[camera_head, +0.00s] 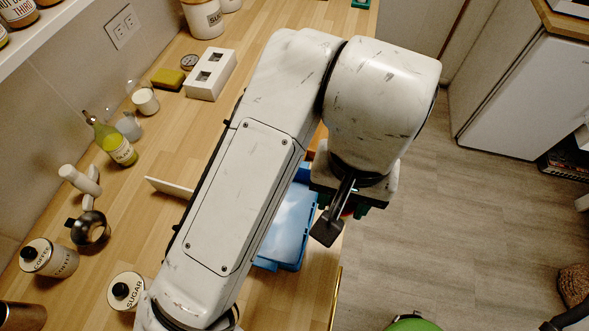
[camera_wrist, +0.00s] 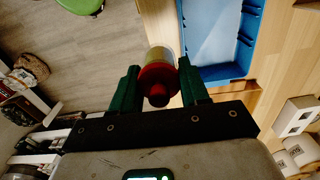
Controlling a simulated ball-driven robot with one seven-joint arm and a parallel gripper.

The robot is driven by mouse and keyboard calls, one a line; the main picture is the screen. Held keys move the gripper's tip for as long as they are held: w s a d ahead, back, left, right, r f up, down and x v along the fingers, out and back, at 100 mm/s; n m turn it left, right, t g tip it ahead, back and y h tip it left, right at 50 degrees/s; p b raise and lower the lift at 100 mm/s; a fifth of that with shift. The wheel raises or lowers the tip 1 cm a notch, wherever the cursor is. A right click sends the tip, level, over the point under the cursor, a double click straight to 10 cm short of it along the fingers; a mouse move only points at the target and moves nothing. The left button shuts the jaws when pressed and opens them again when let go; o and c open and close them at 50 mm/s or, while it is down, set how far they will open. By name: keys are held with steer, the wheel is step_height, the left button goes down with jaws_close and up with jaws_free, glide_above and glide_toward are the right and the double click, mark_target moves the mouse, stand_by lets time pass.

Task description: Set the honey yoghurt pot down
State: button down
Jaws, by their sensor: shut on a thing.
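The honey yoghurt pot, a pale yellow pot with a red end (camera_wrist: 158,80), is between the green fingers of my gripper (camera_wrist: 159,66) in the wrist view. The gripper is shut on it. No label can be read. In the head view my gripper (camera_head: 350,208) is under my arm, near the counter's front edge, and the pot is almost wholly hidden. I cannot tell the pot's height above the counter.
A blue tray (camera_wrist: 222,76) lies on the wooden counter beside the pot; my arm partly covers it in the head view (camera_head: 293,262). Floor lies beyond the edge.

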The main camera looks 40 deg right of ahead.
steer(key=w+f, duration=0.2)
steer(key=w, duration=0.2)
steer(key=w+f+p, duration=0.1)
steer(key=w+f, duration=0.2)
steer(key=w, duration=0.1)
steer(key=w+f, duration=0.3)
steer(key=w, duration=0.1)
steer(key=shift+d, duration=0.25)
steer(key=shift+w+f, duration=0.45)
steer(key=shift+f, duration=0.25)
steer(key=shift+f+p, duration=0.35)
steer(key=shift+f, duration=1.25)
steer(key=shift+f, duration=0.15)
steer(key=c, duration=0.5)
jaws_free()
steer(key=shift+c, duration=0.2)
